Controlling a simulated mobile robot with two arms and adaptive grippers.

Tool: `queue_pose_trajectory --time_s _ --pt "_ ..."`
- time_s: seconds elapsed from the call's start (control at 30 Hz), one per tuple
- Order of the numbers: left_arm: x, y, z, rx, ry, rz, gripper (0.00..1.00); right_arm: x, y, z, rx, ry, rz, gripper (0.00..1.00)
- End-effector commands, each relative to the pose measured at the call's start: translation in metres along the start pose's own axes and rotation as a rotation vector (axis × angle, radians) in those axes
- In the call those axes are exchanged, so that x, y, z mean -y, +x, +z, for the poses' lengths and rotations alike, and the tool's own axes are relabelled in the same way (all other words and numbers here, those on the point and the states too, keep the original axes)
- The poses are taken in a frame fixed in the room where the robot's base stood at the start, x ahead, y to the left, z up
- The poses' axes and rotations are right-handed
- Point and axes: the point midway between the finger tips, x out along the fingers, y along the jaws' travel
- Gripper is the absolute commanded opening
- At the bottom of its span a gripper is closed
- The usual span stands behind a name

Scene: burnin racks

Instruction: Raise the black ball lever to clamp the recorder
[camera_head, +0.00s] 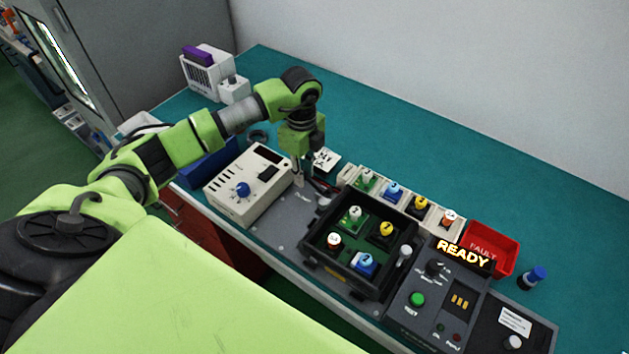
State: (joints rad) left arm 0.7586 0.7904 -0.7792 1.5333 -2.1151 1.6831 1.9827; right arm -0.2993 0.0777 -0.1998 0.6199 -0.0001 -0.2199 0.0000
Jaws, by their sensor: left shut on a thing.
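My left gripper (298,178) points down just right of a white box with a blue knob and a dark display (230,192), which may be the recorder. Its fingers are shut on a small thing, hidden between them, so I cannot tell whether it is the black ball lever. My right gripper is not in view.
A black tray (310,240) with several coloured-top parts stands right of the grey plate (283,232). Further right are a control panel (400,315) lit READY and a red FAULT bin (508,257). A row of parts stands behind the tray. The teal bench (420,140) is clear at the back.

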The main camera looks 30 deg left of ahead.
Motion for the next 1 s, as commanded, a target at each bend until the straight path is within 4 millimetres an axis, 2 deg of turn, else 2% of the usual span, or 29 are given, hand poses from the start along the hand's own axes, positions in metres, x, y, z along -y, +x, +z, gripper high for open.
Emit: queue_pose_trajectory --time_s 0.27,1.0 --pt "0.003 -0.012 -0.007 -0.006 0.003 -0.01 0.0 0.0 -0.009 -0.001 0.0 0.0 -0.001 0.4" --pt "0.003 -0.025 -0.024 -0.01 0.006 -0.01 0.0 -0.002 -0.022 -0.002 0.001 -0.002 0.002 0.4"
